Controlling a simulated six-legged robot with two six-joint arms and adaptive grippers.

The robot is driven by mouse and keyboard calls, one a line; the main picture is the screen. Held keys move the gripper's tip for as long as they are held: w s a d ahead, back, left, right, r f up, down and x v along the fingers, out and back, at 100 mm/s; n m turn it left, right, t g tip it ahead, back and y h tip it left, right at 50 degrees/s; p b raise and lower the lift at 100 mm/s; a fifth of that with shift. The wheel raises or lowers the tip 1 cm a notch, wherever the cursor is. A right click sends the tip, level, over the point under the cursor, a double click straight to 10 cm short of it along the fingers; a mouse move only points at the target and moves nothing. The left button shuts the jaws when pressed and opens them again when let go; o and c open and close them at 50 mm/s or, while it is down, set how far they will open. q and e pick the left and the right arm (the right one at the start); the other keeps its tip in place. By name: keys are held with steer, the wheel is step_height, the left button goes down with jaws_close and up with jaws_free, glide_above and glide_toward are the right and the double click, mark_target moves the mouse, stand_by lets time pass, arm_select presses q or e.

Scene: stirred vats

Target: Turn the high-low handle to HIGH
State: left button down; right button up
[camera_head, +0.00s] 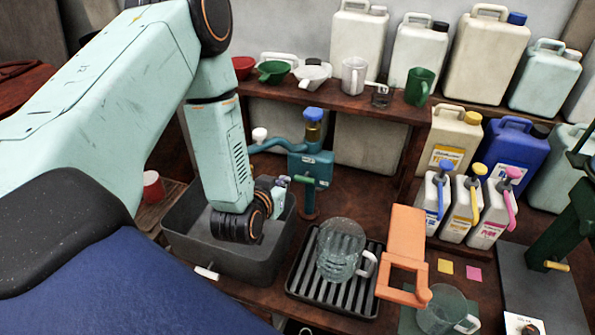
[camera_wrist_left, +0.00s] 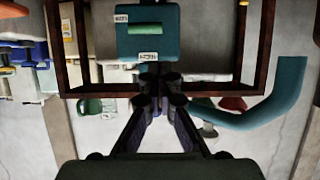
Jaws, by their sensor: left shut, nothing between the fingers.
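The high-low handle (camera_head: 304,180) is a small green bar on the front of a teal box (camera_head: 318,169) with a blue-capped top. In the left wrist view the handle (camera_wrist_left: 150,29) lies level across the teal box (camera_wrist_left: 165,48). One white label is beside the handle's end and another is by the box edge; their words are too small to read surely. My left gripper (camera_head: 281,182) is just left of the handle in the head view. Its fingers (camera_wrist_left: 160,82) are shut and empty, apart from the handle in the wrist view. My right gripper is not in view.
A grey basin (camera_head: 185,238) lies under my left arm. A glass jug (camera_head: 340,250) stands on a ribbed drain tray (camera_head: 300,280). An orange stand (camera_head: 406,240) and several pump bottles (camera_head: 465,207) are to the right. A teal spout (camera_head: 275,143) reaches left from the box.

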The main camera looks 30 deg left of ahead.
mark_target(306, 176)
arm_select(q)
steer(key=x, duration=0.9)
steer(key=shift+w+d+f, duration=0.1)
steer(key=shift+w+d, duration=0.15)
steer(key=shift+w+f, duration=0.1)
steer(key=shift+a, duration=0.15)
steer(key=shift+a+f+n+h, duration=0.2)
steer(key=shift+n+h, duration=0.1)
steer(key=shift+h, duration=0.1)
